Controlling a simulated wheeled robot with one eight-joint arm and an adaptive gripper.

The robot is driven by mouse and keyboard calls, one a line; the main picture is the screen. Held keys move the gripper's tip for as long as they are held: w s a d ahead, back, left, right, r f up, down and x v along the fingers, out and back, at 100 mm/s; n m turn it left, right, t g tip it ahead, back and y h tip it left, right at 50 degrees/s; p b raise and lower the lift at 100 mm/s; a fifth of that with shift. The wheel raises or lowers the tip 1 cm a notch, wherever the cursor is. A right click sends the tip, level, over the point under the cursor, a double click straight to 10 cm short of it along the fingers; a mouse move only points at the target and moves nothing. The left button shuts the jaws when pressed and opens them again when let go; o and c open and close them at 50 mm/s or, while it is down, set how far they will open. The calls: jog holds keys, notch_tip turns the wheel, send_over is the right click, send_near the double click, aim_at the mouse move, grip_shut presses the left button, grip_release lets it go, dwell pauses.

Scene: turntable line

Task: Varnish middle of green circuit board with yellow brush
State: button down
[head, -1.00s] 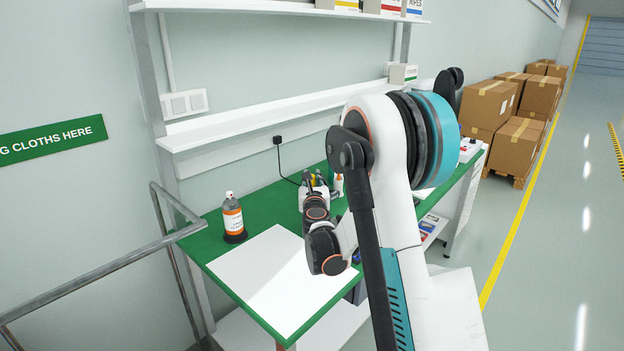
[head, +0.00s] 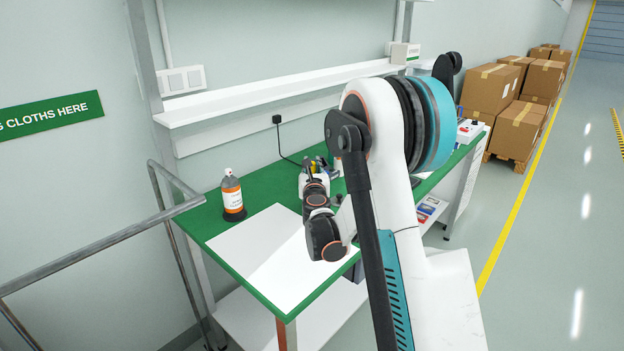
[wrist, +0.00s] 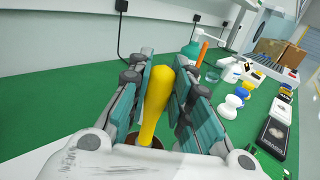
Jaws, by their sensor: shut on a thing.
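My gripper (wrist: 158,100) is shut on the yellow brush (wrist: 157,95) in the wrist view, with its thick yellow handle between the two teal-padded fingers. The lower end of the handle meets a brown ring, and the bristles are not visible. In the head view my gripper (head: 315,178) is above the green bench, near a cluster of tools, partly covered by my arm.
On the green bench (head: 190,225) lie a white sheet (head: 262,245) and an orange-labelled bottle (head: 232,195). The wrist view shows small jars (wrist: 232,103) and a dark flat case (wrist: 273,138) at right. A shelf (head: 250,97) runs behind; a rail (head: 110,255) stands at left.

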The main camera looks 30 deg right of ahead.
jog(key=shift+r+p, duration=2.55)
jog(key=shift+r, duration=1.65)
jog(key=shift+r+p, duration=1.15)
jog(key=shift+r, duration=0.85)
